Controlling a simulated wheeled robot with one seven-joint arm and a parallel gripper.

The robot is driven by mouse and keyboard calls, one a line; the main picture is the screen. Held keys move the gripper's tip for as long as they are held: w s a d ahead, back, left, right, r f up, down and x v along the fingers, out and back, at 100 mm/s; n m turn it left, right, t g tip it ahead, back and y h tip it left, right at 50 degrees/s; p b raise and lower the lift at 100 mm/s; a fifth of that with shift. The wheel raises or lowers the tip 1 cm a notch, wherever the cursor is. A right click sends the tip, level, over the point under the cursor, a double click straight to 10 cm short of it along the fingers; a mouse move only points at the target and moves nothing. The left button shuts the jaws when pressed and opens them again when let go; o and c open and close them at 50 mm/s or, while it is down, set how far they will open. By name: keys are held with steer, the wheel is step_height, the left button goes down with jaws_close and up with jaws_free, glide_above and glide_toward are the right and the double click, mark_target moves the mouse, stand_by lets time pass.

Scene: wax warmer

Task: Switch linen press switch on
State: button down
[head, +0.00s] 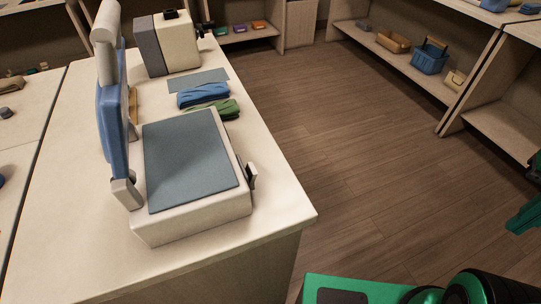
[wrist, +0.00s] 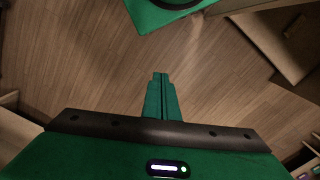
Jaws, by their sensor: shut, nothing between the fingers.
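The linen press has a pale base (head: 190,226) with a flat blue-grey pad (head: 190,158) on top. It sits near the counter's right edge. Its blue lid (head: 112,130) stands raised at the left. A small dark switch (head: 252,174) sticks out of the base's right side; its on or off position is too small to tell. My gripper (wrist: 160,76) is shut and empty in the wrist view, over the wooden floor. Green parts of my arm show at the right edge of the head view, well apart from the press. The press is not in the wrist view.
A folded blue cloth (head: 203,94) and a green cloth (head: 214,109) lie behind the press. A cream and grey machine (head: 166,45) stands farther back. Shelves with a blue basket (head: 430,58) line the far right. The floor (head: 350,140) right of the counter is clear.

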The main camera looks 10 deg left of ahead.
steer(key=w+a+f+n+g+y, duration=0.4)
steer(key=a+f, duration=0.3)
steer(key=a, duration=0.4)
steer(key=w+a+f+n+g+y, duration=0.2)
steer(key=w+a+f+n, duration=0.2)
steer(key=w+a+f, duration=0.45)
steer(key=s+a+r+n+g+y, duration=0.25)
steer(key=a+y, duration=0.25)
steer(key=a, duration=0.7)
steer(key=w+a+r+n+g+y, duration=0.2)
steer(key=w+a+r+y, duration=0.1)
steer(key=r+y, duration=0.4)
steer(key=shift+w+a, duration=0.35)
steer(key=shift+a, duration=0.35)
steer(key=shift+g, duration=0.25)
